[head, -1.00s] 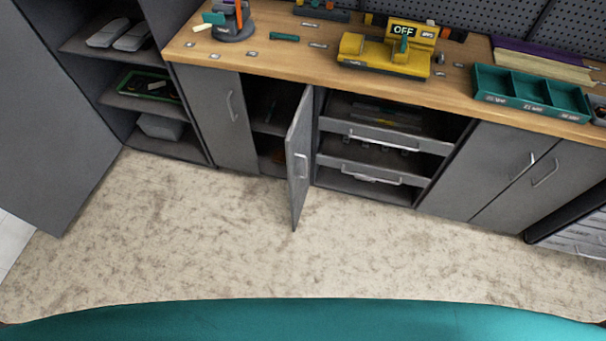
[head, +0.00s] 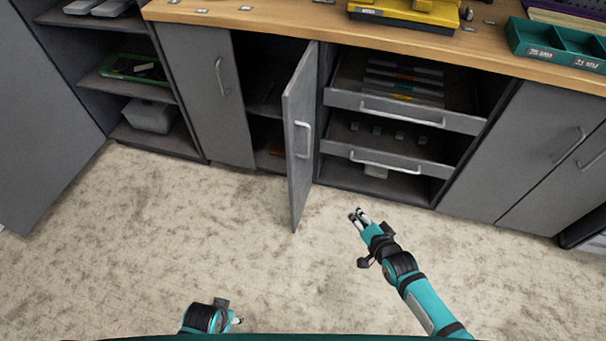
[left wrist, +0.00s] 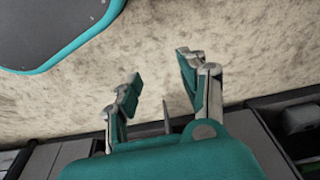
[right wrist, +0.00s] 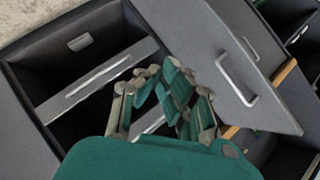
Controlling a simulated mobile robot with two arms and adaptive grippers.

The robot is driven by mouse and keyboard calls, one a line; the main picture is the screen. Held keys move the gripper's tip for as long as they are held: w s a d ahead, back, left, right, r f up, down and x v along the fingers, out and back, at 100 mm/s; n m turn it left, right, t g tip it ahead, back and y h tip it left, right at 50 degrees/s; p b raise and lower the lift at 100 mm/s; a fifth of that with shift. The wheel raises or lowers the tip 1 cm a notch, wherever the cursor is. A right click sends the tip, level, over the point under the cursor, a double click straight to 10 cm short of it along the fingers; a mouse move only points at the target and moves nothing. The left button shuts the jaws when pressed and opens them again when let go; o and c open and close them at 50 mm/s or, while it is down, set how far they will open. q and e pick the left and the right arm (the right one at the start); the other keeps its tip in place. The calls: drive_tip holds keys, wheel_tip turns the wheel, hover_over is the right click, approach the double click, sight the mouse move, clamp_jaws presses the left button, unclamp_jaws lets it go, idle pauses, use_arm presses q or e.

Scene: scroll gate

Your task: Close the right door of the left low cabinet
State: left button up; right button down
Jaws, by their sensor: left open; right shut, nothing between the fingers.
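The right door (head: 299,135) of the left low cabinet stands wide open, jutting out over the floor. Its bar handle (head: 304,140) faces right in the head view. The left door (head: 208,95) of that cabinet is closed. My right gripper (head: 359,216) is shut and empty, low in front of the drawers, to the right of the open door and apart from it. In the right wrist view the door (right wrist: 205,50) and its handle (right wrist: 237,80) lie beyond the fingers. My left gripper (left wrist: 158,68) is open and empty over the floor; only a little of it shows in the head view.
Two drawers (head: 400,112) right of the door are pulled partly out. A closed double-door cabinet (head: 525,135) is farther right. Open shelves (head: 130,85) stand at the left. The worktop (head: 290,18) runs above. The floor (head: 190,230) in front is clear.

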sight(294, 142)
drive_tip(key=w+a+r+m+t+y+b, duration=0.45)
drive_tip(key=w+a+r+b, duration=0.2)
drive_tip(key=r+b, duration=0.35)
drive_tip(key=shift+g, duration=0.35)
drive_tip(key=x, duration=0.3)
drive_tip(key=b+x, duration=0.1)
drive_tip(key=x, duration=0.2)
drive_tip(key=a+b+x, duration=0.1)
drive_tip(key=x, duration=0.2)
drive_tip(key=shift+s+f, duration=0.2)
drive_tip(key=shift+s, duration=0.1)
drive_tip(key=shift+w+a, duration=0.2)
drive_tip(key=shift+a, duration=0.4)
drive_tip(key=shift+w+a, duration=0.2)
drive_tip(key=shift+a, duration=0.45)
use_arm(q)
wheel_tip(294, 142, up, 10)
drive_tip(key=w+t, duration=0.1)
drive_tip(key=shift+f+b, duration=0.2)
drive_tip(key=shift+b, duration=0.1)
use_arm(e)
drive_tip(key=shift+w+a, duration=0.2)
drive_tip(key=shift+a, duration=0.55)
use_arm(q)
drive_tip(key=shift+a, duration=0.15)
